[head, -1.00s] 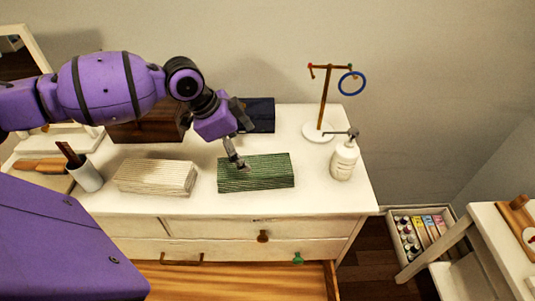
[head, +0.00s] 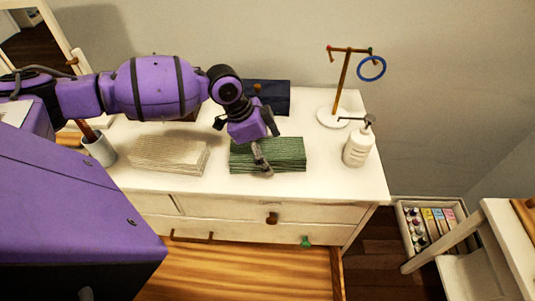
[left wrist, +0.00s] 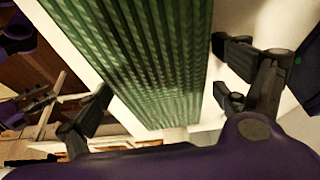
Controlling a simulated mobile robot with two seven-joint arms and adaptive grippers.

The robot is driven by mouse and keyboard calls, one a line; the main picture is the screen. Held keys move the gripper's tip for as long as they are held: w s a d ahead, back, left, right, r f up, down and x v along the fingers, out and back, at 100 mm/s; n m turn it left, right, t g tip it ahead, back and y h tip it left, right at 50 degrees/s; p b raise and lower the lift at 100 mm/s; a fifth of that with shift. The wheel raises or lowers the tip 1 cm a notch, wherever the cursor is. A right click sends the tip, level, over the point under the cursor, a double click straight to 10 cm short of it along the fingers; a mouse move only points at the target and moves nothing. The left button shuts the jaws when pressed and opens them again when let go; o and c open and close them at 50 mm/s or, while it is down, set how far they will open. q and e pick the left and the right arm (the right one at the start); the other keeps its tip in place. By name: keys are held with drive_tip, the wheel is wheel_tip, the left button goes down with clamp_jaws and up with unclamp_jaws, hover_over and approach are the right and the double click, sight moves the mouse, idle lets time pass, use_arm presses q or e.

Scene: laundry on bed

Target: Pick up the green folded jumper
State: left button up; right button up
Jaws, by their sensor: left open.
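The green folded jumper (head: 285,155) lies flat on the white dresser top, right of a folded cream garment. In the head view my left gripper (head: 262,165) is over the jumper, pointing down, and covers part of its left half. In the left wrist view the ribbed jumper (left wrist: 150,60) fills the middle, between the spread fingers of my left gripper (left wrist: 165,110). The fingers are open, one on each side of the jumper. I cannot tell whether they touch it. My right gripper is in neither view.
The cream garment (head: 168,154) lies to the left, near a white cup (head: 99,150). A white pump bottle (head: 357,146) and a ring stand (head: 340,90) are to the right. A dark blue box (head: 275,96) stands behind. An open drawer (head: 245,270) juts out in front.

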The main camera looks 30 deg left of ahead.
use_arm(q)
drive_tip(key=shift+c, duration=0.3)
drive_tip(key=shift+c, duration=1.4)
drive_tip(key=c, duration=1.1)
drive_tip(key=shift+c, duration=0.3)
drive_tip(key=shift+r, duration=0.1)
